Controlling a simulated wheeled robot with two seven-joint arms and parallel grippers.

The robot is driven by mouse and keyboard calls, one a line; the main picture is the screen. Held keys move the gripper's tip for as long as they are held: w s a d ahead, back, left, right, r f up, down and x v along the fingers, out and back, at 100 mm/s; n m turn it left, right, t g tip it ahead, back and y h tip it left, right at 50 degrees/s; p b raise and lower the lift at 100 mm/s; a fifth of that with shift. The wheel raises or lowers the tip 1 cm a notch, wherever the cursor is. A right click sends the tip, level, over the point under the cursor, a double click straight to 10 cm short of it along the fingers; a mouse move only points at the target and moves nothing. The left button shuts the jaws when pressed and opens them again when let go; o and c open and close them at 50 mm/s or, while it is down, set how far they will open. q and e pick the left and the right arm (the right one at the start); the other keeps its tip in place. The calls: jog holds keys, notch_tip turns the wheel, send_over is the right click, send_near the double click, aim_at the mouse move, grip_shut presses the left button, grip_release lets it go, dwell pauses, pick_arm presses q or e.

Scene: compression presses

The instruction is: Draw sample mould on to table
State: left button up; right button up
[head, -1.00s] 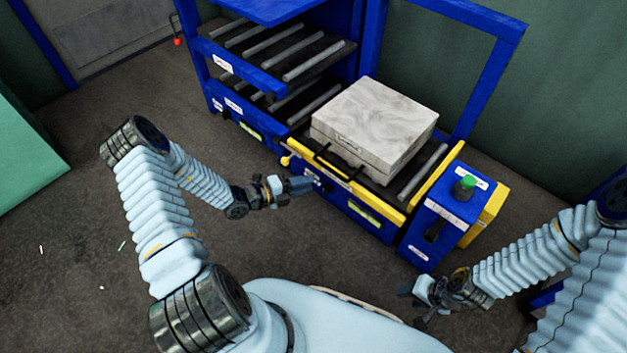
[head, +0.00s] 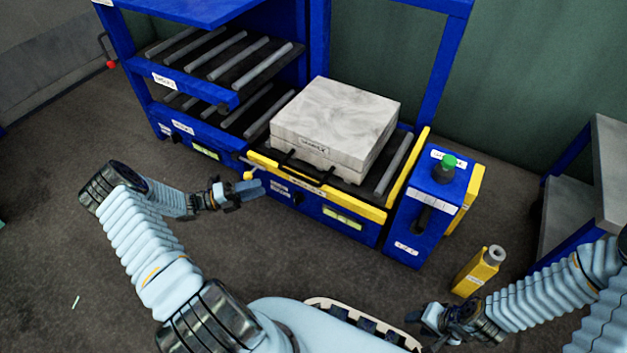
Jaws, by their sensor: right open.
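The sample mould (head: 335,125) is a pale grey, marbled square block with a label and a dark handle (head: 303,165) at its front. It rests on the roller bed (head: 392,165) of the blue press, behind a yellow front rail. My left gripper (head: 252,190) is in front of the press, just below a small yellow knob (head: 248,175), apart from the mould; its jaw gap is unclear. My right gripper (head: 428,322) is open and empty, low at the lower right. A grey-topped table with blue legs (head: 611,160) is partly visible at the right edge.
A blue control box (head: 430,210) with a green button (head: 449,162) stands right of the rollers. A yellow bottle-like object (head: 476,272) stands on the floor near my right gripper. Blue roller shelves (head: 205,95) stand left. Floor before the press is clear.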

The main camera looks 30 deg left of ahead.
aim_at(298, 176)
pick_arm(q)
jog(key=b+x, duration=0.1)
jog(key=x, duration=1.2)
jog(key=shift+w+d+r, duration=0.1)
jog(key=shift+d, duration=0.05)
jog(key=shift+c, duration=0.2)
grip_shut()
